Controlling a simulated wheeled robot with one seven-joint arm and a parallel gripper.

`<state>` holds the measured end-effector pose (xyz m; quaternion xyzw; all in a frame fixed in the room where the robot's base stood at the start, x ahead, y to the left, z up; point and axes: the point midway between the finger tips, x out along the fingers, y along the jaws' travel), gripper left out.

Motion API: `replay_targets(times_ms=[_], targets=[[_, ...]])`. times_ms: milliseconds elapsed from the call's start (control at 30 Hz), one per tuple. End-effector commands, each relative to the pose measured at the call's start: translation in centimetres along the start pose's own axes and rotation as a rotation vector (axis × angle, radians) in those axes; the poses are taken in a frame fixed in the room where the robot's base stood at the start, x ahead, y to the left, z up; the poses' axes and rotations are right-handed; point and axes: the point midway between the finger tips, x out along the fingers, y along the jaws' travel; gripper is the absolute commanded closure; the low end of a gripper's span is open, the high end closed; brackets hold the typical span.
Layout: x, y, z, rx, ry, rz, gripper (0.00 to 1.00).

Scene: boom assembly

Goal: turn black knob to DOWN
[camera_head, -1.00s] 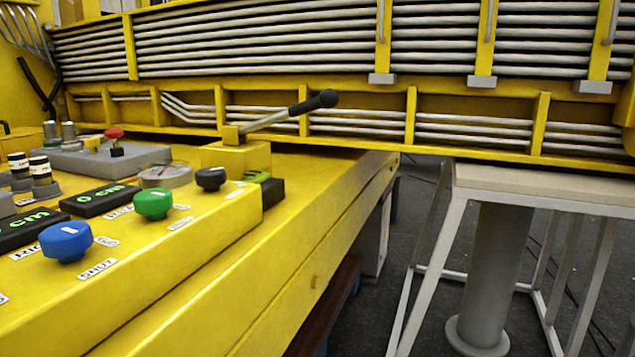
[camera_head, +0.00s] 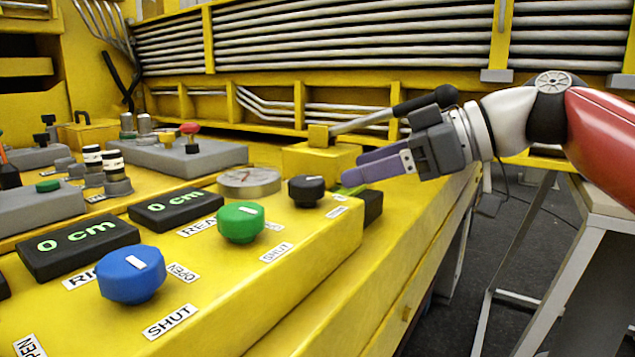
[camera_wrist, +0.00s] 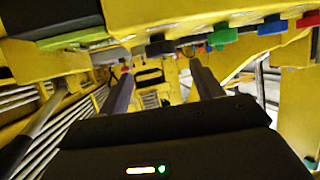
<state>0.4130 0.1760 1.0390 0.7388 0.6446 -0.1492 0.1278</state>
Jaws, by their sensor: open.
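The black knob (camera_head: 306,190) sits on the yellow console at the right end of a row of knobs, behind and right of the green knob. Its white mark shows on top; I cannot read the labels beside it. My gripper (camera_head: 350,172) has purple fingers pointing left, just right of the black knob and apart from it. The jaws are open and empty. In the wrist view, the two fingers (camera_wrist: 160,85) are spread, and a dark knob shows beyond them near the top, too small to identify.
A green knob (camera_head: 241,221) and a blue knob (camera_head: 132,274) sit left of the black knob. A lever with a black handle (camera_head: 426,100) rises from a yellow block (camera_head: 320,160) behind my fingers. A round gauge (camera_head: 249,181) lies left. Free air is above the console front.

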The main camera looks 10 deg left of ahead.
Motion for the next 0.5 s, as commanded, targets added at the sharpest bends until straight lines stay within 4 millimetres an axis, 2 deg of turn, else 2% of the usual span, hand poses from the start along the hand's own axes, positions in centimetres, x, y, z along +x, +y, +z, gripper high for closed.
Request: replay_targets(times_ms=[500], targets=[[6.9,-0.1,-0.2,-0.007,0.002,-0.007,0.34]])
